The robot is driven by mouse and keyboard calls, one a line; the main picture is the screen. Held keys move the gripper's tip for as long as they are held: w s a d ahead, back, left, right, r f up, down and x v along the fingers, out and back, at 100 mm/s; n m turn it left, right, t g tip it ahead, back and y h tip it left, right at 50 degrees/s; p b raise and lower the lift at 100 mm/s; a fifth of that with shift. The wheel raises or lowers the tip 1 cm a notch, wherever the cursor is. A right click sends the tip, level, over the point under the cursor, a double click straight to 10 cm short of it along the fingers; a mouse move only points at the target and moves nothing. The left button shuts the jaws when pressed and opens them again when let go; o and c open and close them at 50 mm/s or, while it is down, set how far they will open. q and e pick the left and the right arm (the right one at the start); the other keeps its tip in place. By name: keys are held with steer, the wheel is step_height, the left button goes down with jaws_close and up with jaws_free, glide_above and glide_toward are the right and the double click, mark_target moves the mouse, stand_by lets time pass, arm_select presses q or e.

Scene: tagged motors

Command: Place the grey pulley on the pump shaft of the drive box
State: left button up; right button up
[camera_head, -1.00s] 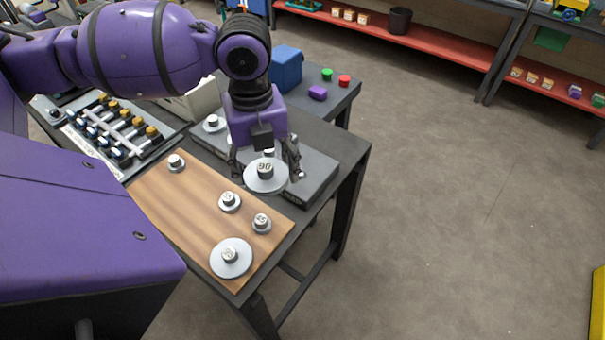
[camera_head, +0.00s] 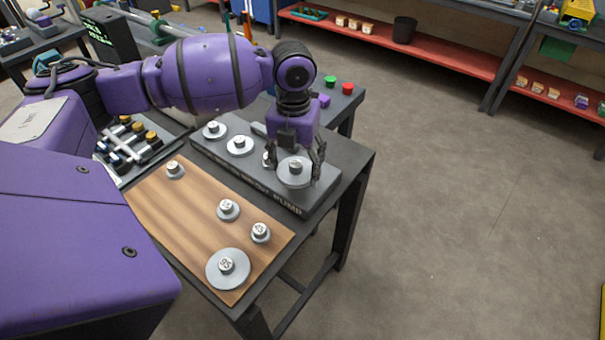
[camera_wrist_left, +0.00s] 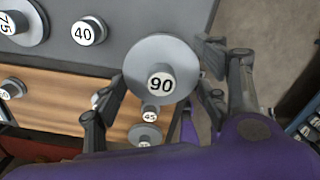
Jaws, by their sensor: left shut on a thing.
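The grey pulley (camera_head: 295,173), a wide disc with a hub marked 90, is held in my left gripper (camera_head: 296,168). In the left wrist view the pulley (camera_wrist_left: 160,78) sits between the two fingers (camera_wrist_left: 155,108). It is over the PUMP-labelled end of the grey drive box (camera_head: 245,167). The pump shaft is hidden under the pulley and gripper, and I cannot tell whether the pulley touches it. My right gripper is not in view.
Smaller pulleys stand along the drive box, one marked 40 (camera_wrist_left: 87,31) beside the held pulley. The wooden board (camera_head: 185,215) in front bears several more pulleys, including a large one (camera_head: 228,268) at its near end. The floor to the right is clear.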

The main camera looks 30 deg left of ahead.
mark_target(302, 175)
arm_select(q)
steer(key=shift+w+d+f, duration=0.2)
steer(key=shift+w+f, duration=0.8)
steer(key=shift+f, duration=0.2)
steer(key=shift+w+f, duration=0.15)
steer(key=shift+f, duration=1.4)
steer(key=shift+f, duration=0.15)
steer(key=o, duration=1.4)
step_height(302, 175, up, 12)
steer(key=shift+r, duration=0.15)
